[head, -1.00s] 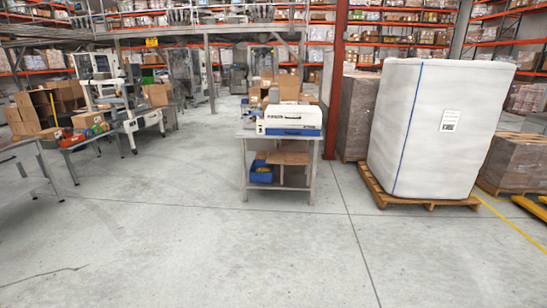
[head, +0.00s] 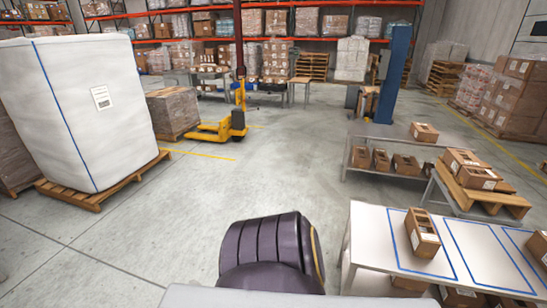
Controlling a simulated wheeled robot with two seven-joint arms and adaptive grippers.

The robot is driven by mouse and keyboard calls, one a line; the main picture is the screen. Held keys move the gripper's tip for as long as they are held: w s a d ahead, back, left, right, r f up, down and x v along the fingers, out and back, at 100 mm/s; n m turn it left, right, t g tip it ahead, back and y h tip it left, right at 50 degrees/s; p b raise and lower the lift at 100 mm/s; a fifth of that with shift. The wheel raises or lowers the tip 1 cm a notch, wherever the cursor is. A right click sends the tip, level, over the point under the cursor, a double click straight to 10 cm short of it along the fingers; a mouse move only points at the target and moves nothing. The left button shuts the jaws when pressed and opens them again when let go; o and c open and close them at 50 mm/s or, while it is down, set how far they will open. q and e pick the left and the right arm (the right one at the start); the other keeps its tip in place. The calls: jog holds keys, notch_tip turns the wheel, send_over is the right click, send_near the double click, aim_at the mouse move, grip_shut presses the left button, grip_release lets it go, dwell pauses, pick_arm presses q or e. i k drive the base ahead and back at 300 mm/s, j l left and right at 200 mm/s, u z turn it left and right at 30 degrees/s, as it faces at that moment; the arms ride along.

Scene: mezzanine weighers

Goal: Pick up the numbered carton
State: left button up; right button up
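Several small brown cartons with open or windowed tops are in the head view at the right. One carton (head: 422,233) stands on a white table (head: 375,228) with blue outlined areas. Another carton (head: 538,247) is at the right edge of the same table, cut off by the frame. I cannot read a number on any carton, so I cannot tell which is the numbered one. Neither of my grippers shows. A dark ribbed rounded part at the bottom centre looks like part of my arm.
A grey table (head: 365,140) with several cartons stands behind, and a pallet (head: 480,195) with cartons is at the right. A yellow pallet truck (head: 232,127) and a white wrapped load (head: 85,110) are to the left. A blue post (head: 392,75) rises behind. The middle floor is clear.

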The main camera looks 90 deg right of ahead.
aim_at(425, 240)
jog(key=z, duration=4.65)
jog(key=i, duration=0.3)
